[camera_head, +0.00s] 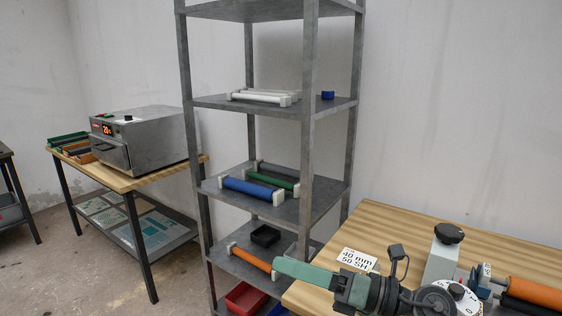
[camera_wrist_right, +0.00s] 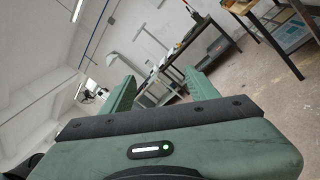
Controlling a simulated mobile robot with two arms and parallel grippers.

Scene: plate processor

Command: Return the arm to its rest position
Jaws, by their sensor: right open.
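My right gripper (camera_head: 284,266) reaches in from the lower right in the head view, its green fingers pointing left over the front left edge of the wooden table. In the right wrist view its two green fingers (camera_wrist_right: 160,83) stand apart with nothing between them. The gripper is open and empty. My left gripper is not in view.
The wooden table (camera_head: 420,219) carries a label card (camera_head: 357,259) and a device with a white dial (camera_head: 457,298) and rollers. A grey shelf rack (camera_head: 272,104) with rollers stands close beyond the gripper. An oven-like machine (camera_head: 145,140) sits on a table at left. Floor between is free.

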